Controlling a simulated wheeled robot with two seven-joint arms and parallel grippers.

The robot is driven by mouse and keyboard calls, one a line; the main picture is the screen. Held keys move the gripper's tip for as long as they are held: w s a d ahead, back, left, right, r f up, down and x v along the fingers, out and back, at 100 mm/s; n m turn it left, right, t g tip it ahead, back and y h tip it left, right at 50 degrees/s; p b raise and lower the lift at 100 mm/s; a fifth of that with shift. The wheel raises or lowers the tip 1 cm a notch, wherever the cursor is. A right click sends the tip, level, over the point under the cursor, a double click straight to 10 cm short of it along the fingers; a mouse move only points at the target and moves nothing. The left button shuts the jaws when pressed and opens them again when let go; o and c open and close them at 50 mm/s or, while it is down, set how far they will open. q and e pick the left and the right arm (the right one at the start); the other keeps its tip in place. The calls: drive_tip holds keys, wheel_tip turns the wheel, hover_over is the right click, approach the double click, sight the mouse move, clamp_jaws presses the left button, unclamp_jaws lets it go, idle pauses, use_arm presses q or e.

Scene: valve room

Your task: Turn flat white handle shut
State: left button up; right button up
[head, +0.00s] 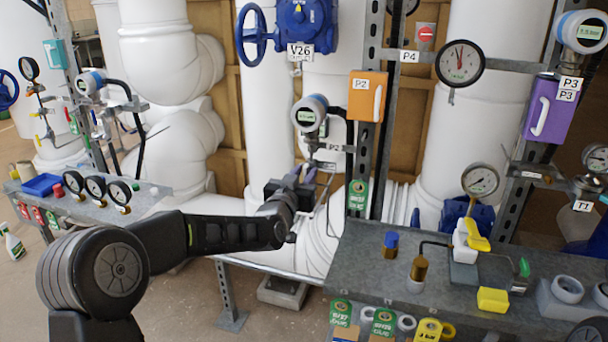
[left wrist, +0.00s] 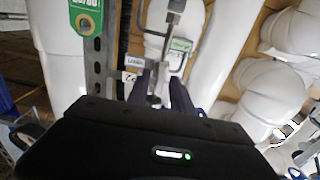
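My left gripper (head: 303,175) is in front of the small pipework below the round pressure transmitter (head: 309,113). In the left wrist view its two dark fingers (left wrist: 161,88) are apart, with a thin metal fitting (left wrist: 155,95) showing in the gap beyond them. Nothing is clearly gripped. A small pale plate with green marking (left wrist: 181,45) sits beside the metal stem (left wrist: 172,18), above the fingers. I cannot tell whether this plate is the flat white handle or a tag. The gripper hides part of the pipework in the head view. My right gripper is not in view.
The orange P2 box (head: 367,96) hangs right of the gripper, beside a perforated metal post (head: 371,55). A grey shelf (head: 345,262) with valves and gauges stands at the front right. Large white pipes (head: 268,95) stand behind. A blue valve wheel (head: 256,35) is above.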

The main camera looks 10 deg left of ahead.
use_arm(q)
clamp_jaws()
idle(0.6)
drive_tip(key=shift+d+f+m+b, duration=0.1)
drive_tip(key=shift+m+b, duration=1.25)
drive_tip(key=shift+m, duration=0.15)
drive_tip(key=m+b, duration=0.1)
drive_tip(key=m, duration=0.2)
drive_tip(key=shift+d+m+b, duration=0.1)
drive_tip(key=shift+m+b, duration=0.2)
drive_tip(key=shift+b, duration=0.1)
drive_tip(key=m+b, duration=0.3)
drive_tip(key=m, duration=0.8)
drive_tip(key=shift+f, duration=0.15)
drive_tip(key=shift+m, duration=0.3)
